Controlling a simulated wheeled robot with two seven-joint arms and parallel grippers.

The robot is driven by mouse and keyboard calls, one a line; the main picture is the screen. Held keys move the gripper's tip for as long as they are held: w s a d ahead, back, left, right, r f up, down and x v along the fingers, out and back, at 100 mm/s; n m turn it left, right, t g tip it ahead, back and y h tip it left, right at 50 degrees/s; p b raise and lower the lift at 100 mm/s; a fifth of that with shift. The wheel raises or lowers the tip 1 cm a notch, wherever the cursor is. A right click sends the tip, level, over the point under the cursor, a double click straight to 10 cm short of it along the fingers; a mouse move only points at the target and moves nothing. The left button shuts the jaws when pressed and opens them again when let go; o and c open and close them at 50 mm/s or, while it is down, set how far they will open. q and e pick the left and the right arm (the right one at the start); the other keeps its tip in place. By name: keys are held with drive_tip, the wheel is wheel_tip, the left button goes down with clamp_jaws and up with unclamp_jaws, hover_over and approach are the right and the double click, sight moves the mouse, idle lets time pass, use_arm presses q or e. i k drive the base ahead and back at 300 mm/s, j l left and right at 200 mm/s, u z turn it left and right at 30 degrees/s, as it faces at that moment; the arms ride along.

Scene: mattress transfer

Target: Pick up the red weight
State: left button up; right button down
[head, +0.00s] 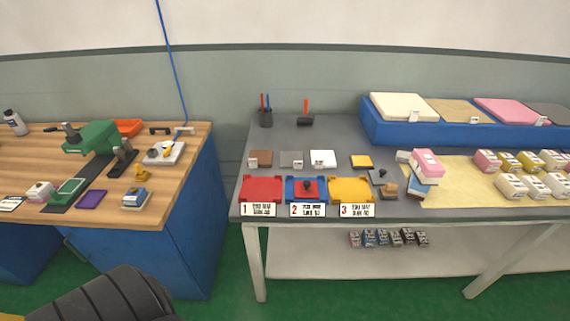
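A red block with a dark knob on top, which looks like the red weight (309,187), rests on the blue tray (290,194) behind the sign marked 2 on the grey table. A red tray (261,189) is to its left and a yellow tray (352,190) to its right. A dark grey knobbed piece (378,177) and a tan-knobbed piece (389,188) sit right of the yellow tray. Neither of my grippers is in view.
The grey table (330,137) also holds a pen cup (265,117), small flat blocks, a leaning pink and blue stack (425,166) and a blue rack (385,130) of slabs. A wooden workbench (110,215) stands left, across a floor gap.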

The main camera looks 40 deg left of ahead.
sight(305, 189)
drive_tip(key=u, duration=0.9)
drive_tip(key=i+l+u, duration=0.1)
drive_tip(key=l, duration=0.45)
drive_tip(key=i+u, duration=0.05)
drive_tip(key=i, duration=0.05)
